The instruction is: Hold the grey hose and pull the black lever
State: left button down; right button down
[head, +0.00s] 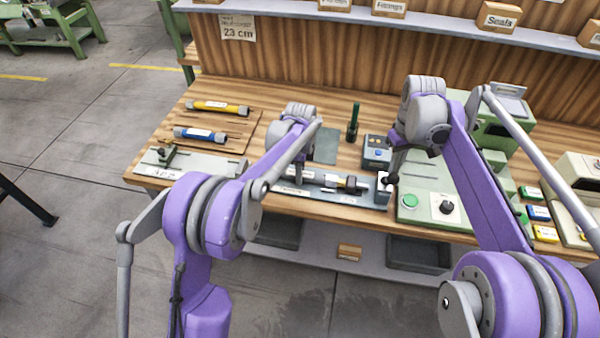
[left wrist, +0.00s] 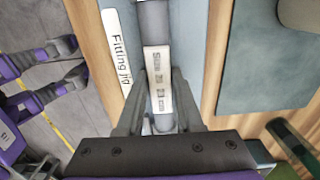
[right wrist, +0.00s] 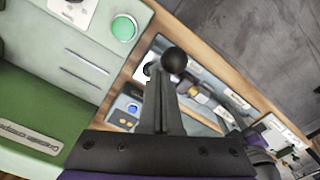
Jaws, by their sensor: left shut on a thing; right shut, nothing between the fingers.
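The grey hose (head: 322,177) lies in the fitting jig (head: 347,198) at the front of the workbench. In the left wrist view the hose (left wrist: 154,22) carries a white printed label. My left gripper (head: 298,180) is shut around the hose at this label, one finger on each side (left wrist: 160,98). The black lever's round knob (right wrist: 174,60) shows in the right wrist view, at the jig's right end. My right gripper (right wrist: 160,78) is shut and empty, its tips close beside the knob; whether they touch it I cannot tell. In the head view the fingers partly hide the lever.
A green machine (head: 430,190) with a green button (head: 409,201) stands right of the jig. A box with a blue button (head: 377,153) sits behind the lever. A dark green upright tool (head: 353,123) stands behind the jig. Yellow (head: 218,107) and blue (head: 200,134) hoses lie left.

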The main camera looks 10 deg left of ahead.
jog(key=shift+w+r, duration=1)
jog(key=shift+w, duration=0.3)
pick_arm(q)
jog(key=shift+c, duration=2.4)
grip_release()
pick_arm(e)
notch_tip(320, 180, up, 7)
pick_arm(q)
notch_tip(320, 180, up, 12)
jog(key=shift+a, duration=0.1)
